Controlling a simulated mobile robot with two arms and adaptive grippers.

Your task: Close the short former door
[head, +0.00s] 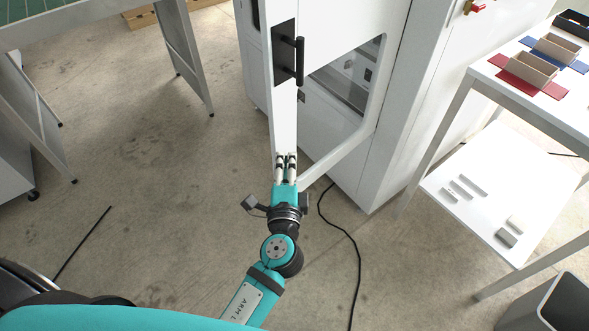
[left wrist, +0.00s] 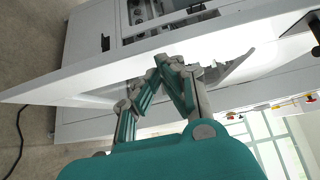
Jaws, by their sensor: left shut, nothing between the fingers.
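The short former door (head: 284,118) is a white panel standing open, swung out from the white former (head: 385,130), with a black handle (head: 299,60) on it. The former's opening (head: 345,85) shows to its right. My left gripper (head: 286,157) is shut and empty at the door's lower end in the head view. In the left wrist view the gripper (left wrist: 166,66) is close against the white door panel (left wrist: 75,82); I cannot tell whether it touches. My right gripper is not in view.
A white table (head: 483,73) with red and blue pieces and small boxes stands at the right, with a lower shelf (head: 450,165). A grey bin (head: 548,305) is at the lower right. A black cable (head: 352,240) lies on the floor. The floor at left is mostly clear.

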